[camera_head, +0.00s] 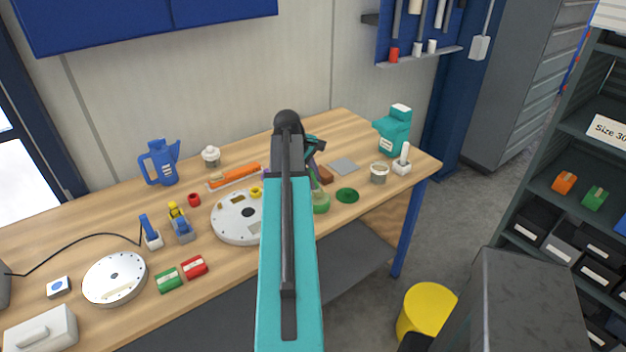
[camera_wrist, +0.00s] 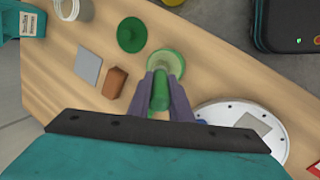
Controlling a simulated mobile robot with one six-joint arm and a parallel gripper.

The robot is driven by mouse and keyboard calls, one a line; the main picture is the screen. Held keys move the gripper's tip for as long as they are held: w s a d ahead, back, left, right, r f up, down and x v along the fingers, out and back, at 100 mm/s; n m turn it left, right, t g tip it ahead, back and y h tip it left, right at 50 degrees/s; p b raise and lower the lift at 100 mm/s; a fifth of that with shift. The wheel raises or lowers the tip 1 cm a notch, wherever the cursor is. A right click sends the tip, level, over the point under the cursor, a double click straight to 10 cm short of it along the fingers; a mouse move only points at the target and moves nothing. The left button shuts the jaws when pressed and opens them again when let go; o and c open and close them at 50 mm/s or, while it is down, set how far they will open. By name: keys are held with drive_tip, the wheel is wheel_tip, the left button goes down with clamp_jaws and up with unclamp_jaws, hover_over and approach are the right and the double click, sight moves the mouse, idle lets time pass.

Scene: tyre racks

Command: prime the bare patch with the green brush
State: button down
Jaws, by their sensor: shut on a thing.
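My gripper (camera_wrist: 163,82) is shut on the green brush (camera_wrist: 160,92) in the wrist view, with purple fingers on either side of its handle. The brush is at a green pot (camera_wrist: 166,61), which also shows beside my arm in the head view (camera_head: 321,203). I cannot tell how deep the bristles are in the pot. A round white disc (camera_head: 230,225) lies left of my arm. A grey square patch (camera_wrist: 253,123) shows on it in the wrist view; it may be the bare patch. My arm hides part of the disc in the head view.
A green lid (camera_head: 347,195), grey square (camera_head: 344,166), brown block (camera_wrist: 115,82) and pale tub (camera_head: 379,173) are near the pot. A second white disc (camera_head: 114,279), red box (camera_head: 194,267) and green box (camera_head: 169,280) lie left. A blue jug (camera_head: 161,163) stands at the back.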

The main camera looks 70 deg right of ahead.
drive_tip(key=shift+r+p, duration=2.05)
drive_tip(key=shift+r, duration=1.1)
